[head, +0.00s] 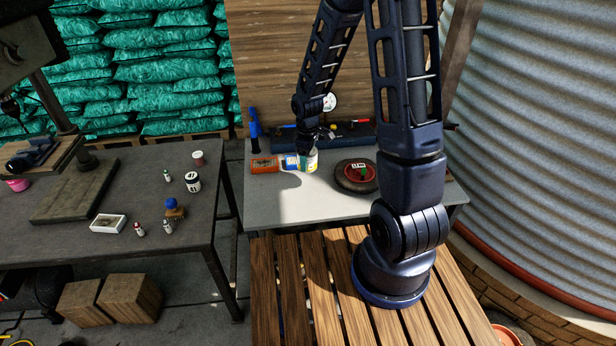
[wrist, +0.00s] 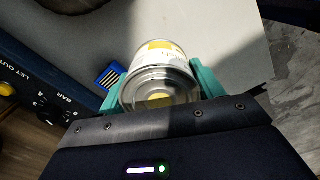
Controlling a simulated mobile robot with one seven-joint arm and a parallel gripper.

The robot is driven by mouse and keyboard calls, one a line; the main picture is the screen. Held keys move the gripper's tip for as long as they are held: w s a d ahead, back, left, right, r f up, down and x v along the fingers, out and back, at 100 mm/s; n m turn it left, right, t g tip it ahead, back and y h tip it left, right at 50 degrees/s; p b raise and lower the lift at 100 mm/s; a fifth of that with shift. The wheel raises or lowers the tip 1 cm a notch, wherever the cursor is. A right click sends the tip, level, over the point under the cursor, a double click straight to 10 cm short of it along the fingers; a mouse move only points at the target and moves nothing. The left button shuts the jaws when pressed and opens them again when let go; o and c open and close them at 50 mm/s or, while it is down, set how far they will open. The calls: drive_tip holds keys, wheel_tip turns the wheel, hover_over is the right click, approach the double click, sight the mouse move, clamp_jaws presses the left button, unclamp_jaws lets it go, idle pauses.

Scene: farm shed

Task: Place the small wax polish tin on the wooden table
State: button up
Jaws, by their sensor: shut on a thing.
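My gripper (head: 308,150) is shut on a small metal tin (head: 311,160) at the grey bench. In the wrist view the tin (wrist: 160,78) sits between the two teal fingers (wrist: 160,88), its round metal end facing the camera. Its white label has a yellow patch and partly readable lettering. I cannot tell whether the tin touches the bench. A slatted wooden table (head: 318,285) lies in front of the grey bench, with my arm's base on it.
A dark bench (head: 110,245) with small bottles and jars stands left. Left slats are clear. A corrugated tank (head: 540,130) stands right.

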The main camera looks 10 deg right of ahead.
drive_tip(key=shift+f, duration=4.3)
drive_tip(key=shift+f, duration=0.15)
drive_tip(key=o, duration=1.2)
